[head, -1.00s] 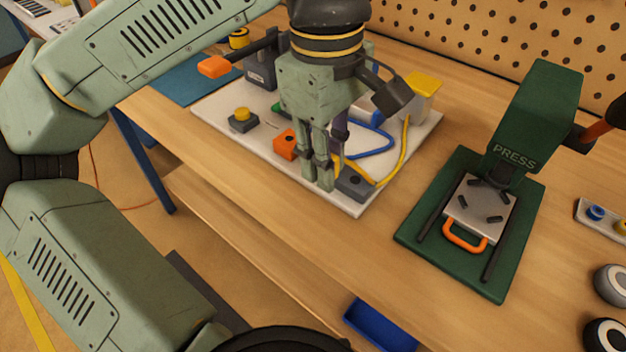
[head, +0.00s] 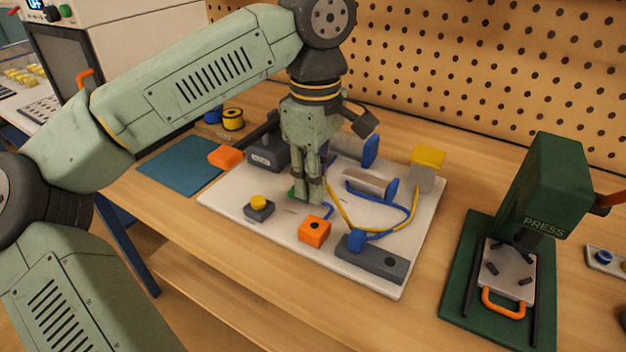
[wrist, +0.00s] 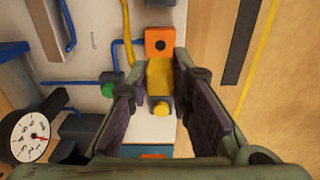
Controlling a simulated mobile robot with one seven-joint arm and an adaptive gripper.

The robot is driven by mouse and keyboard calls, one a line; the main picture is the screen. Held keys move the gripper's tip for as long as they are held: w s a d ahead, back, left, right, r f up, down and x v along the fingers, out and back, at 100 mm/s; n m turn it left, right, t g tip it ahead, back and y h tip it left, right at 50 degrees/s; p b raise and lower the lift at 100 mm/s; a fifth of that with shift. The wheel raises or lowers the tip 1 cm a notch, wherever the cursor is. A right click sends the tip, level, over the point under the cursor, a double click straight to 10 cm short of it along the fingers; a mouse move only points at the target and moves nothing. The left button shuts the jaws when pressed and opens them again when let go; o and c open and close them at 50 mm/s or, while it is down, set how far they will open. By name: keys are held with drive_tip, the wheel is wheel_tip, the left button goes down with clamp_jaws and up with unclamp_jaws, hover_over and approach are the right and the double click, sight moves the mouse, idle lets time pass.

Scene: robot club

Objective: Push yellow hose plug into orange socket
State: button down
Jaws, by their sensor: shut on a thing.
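The orange socket (head: 314,230) is a small block with a dark round hole, standing on the pale board (head: 384,282). It also shows in the wrist view (wrist: 160,42), just beyond my fingertips. My gripper (head: 309,196) points down behind and beside the socket in the head view. In the wrist view my gripper (wrist: 155,78) is shut on the yellow hose plug (wrist: 160,80), which lies between the pads, apart from the hole. The yellow hose (wrist: 127,40) curves toward the left finger. In the head view the fingers hide the plug.
A yellow button on a dark base (head: 259,210) stands left of the socket. The green press (head: 540,190) stands further right.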

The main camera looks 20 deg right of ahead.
drive_tip(key=shift+f+b, duration=1.75)
drive_tip(key=shift+f, duration=0.75)
drive_tip(key=shift+f+b, duration=0.8)
drive_tip(key=shift+f, duration=0.2)
idle(0.6)
drive_tip(key=c, duration=1.6)
unclamp_jaws()
drive_tip(key=shift+r, duration=0.1)
drive_tip(key=shift+r+p, duration=2.1)
drive_tip(key=shift+r, duration=0.6)
drive_tip(key=shift+o, duration=0.4)
